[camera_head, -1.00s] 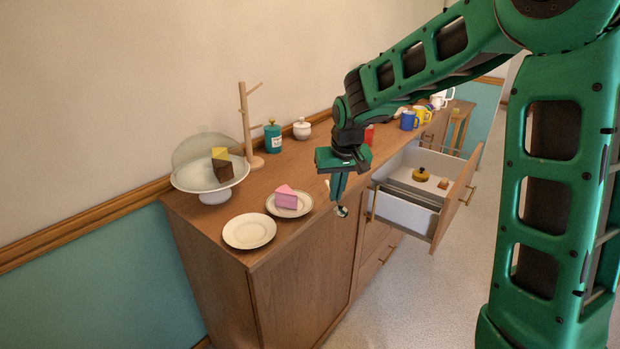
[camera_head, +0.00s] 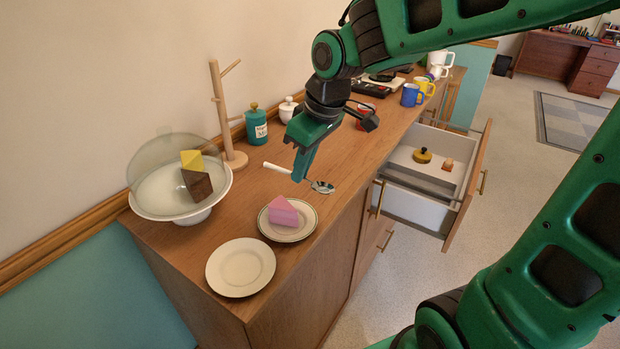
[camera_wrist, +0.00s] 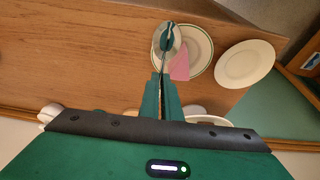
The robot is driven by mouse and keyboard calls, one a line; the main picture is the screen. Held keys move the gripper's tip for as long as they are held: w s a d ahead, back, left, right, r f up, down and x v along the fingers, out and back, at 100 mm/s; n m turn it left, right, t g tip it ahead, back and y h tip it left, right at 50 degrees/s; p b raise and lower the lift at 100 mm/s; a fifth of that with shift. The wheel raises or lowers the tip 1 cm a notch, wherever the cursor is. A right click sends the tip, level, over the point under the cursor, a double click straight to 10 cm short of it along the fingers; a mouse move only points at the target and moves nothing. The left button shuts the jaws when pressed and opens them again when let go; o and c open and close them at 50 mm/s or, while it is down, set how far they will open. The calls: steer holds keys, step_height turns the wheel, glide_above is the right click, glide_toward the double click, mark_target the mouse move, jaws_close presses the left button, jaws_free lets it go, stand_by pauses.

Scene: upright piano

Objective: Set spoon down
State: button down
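The spoon (camera_head: 322,187) has a shiny bowl and a pale handle. In the head view it lies roughly level at the cabinet top, its bowl to the right and its handle to the left of my fingers. My gripper (camera_head: 297,178) points down and is shut on the spoon's middle. In the wrist view, the spoon (camera_wrist: 167,40) extends past the nearly closed fingers (camera_wrist: 162,85), its bowl beside the cake plate. I cannot tell whether the spoon touches the wooden top (camera_head: 345,165) or hangs just above it.
A plate with pink cake (camera_head: 283,211) and an empty plate (camera_head: 240,267) are in front. An open drawer (camera_head: 420,205) juts out at right.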

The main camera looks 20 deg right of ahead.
steer(key=w+d+f, duration=0.3)
steer(key=w+d, duration=0.1)
steer(key=w, duration=0.1)
steer(key=w+d+f, duration=0.2)
steer(key=shift+w+d+f, duration=0.1)
steer(key=shift+w+f, duration=0.05)
steer(key=shift+f, duration=2.15)
steer(key=shift+f, duration=0.15)
steer(key=c, duration=2)
jaws_free()
steer(key=shift+c, duration=0.2)
steer(key=shift+o, duration=0.2)
steer(key=v, duration=1.2)
steer(key=s+d+f+m+g, duration=0.1)
steer(key=s+d+m, duration=0.3)
steer(key=s, duration=0.5)
steer(key=s+d+f+m+g+h, duration=0.1)
steer(key=s+d+f+m, duration=0.1)
steer(key=s+d+m, duration=0.3)
steer(key=s+d+f+m+g, duration=0.1)
steer(key=s+d+m, duration=0.3)
steer(key=s, duration=0.9)
steer(key=shift+d+f+m+h, duration=0.4)
steer(key=shift+d+f, duration=0.25)
steer(key=shift+f, duration=0.2)
